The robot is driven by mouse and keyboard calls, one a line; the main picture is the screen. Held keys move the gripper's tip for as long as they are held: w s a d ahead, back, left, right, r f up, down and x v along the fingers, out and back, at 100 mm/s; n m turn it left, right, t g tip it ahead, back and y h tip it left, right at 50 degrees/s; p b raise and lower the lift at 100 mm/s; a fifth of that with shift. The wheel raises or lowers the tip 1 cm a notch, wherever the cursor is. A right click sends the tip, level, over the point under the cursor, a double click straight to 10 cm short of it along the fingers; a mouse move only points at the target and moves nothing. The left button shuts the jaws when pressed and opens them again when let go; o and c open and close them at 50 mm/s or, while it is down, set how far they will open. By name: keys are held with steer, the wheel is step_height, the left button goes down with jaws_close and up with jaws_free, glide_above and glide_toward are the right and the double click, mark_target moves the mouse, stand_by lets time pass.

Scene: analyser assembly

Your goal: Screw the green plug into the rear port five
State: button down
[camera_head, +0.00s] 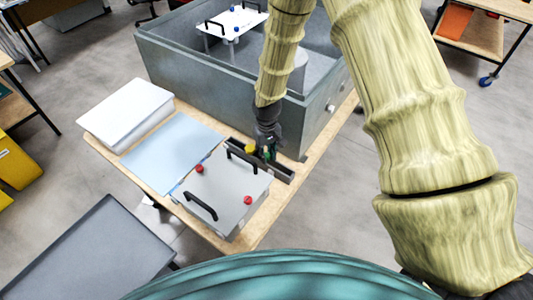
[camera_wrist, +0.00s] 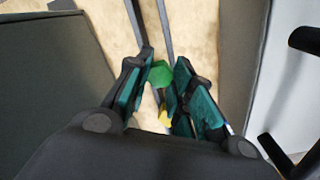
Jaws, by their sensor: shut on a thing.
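My gripper (camera_head: 268,147) is over the wooden table, between the large grey housing and the grey lidded panel. In the wrist view my gripper (camera_wrist: 166,62) has its teal fingers closed around the green plug (camera_wrist: 160,74). A yellow plug (camera_wrist: 164,117) shows lower between the fingers, and the head view shows it beside the gripper (camera_head: 250,149). A dark narrow rack (camera_head: 284,173) lies under and beside the gripper. The large grey housing (camera_head: 215,75) stands behind, with a small pale round fitting (camera_head: 331,108) on its right outer wall. Port five cannot be told apart.
The grey panel (camera_head: 222,190) has black handles and red knobs. A light-blue sheet (camera_head: 172,150) and a white stack (camera_head: 127,113) lie to its left on the wooden table (camera_head: 262,225). A white plate with a handle (camera_head: 236,20) sits in the housing. A grey cart top (camera_head: 103,255) is at the lower left.

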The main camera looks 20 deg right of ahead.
mark_target(267, 155)
steer(key=shift+r+p, duration=1.6)
steer(key=shift+r, duration=1.3)
steer(key=shift+f, duration=0.1)
